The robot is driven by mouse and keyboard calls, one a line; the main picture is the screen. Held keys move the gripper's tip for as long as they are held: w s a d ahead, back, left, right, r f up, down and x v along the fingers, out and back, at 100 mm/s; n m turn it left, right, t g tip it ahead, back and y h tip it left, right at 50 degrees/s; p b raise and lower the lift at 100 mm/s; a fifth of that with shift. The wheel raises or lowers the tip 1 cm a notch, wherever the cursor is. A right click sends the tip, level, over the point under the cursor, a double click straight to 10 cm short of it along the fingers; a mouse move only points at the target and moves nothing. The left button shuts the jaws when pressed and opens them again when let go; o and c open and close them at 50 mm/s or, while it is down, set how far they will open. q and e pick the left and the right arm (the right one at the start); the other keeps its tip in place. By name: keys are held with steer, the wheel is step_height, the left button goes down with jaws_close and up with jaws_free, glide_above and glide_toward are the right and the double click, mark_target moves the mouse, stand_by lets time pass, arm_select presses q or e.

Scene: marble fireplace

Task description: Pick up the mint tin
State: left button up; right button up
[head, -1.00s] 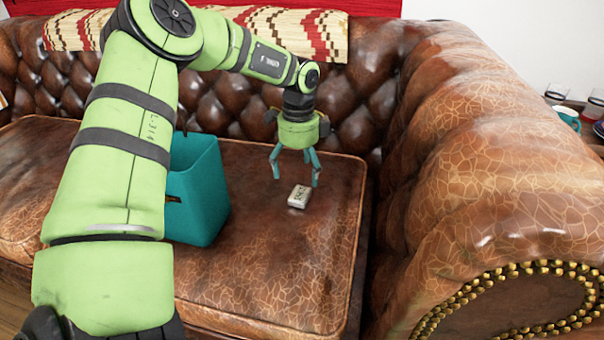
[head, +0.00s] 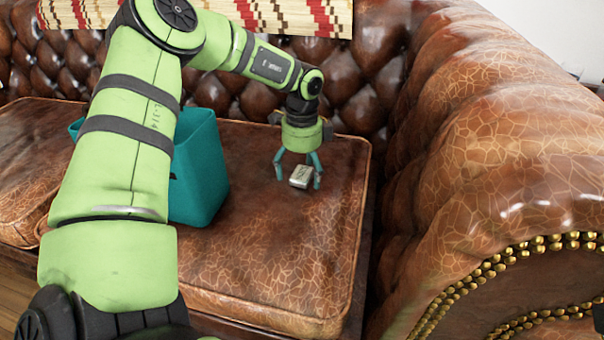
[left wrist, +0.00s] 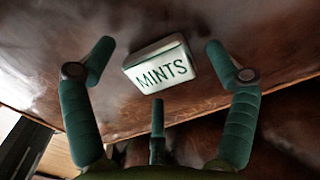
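The mint tin (head: 300,177) is a small pale box lying on the brown leather sofa seat. In the left wrist view the tin (left wrist: 160,68) shows its lid with the word MINTS, slightly tilted in the picture. My left gripper (head: 298,181) points down over the tin with its teal fingers spread. In the left wrist view the left gripper (left wrist: 160,50) has a finger on each side of the tin, with visible gaps, and a third finger below it. I see no finger touching the tin. My right gripper is not clearly in view.
A teal bin (head: 200,170) stands on the seat left of the tin, partly hidden by my left arm. The tufted backrest (head: 350,85) rises behind, and the rolled armrest (head: 490,140) is at the right. The seat in front of the tin is clear.

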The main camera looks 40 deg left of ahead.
arm_select(q)
steer(key=c, duration=1.1)
steer(key=shift+r, duration=0.15)
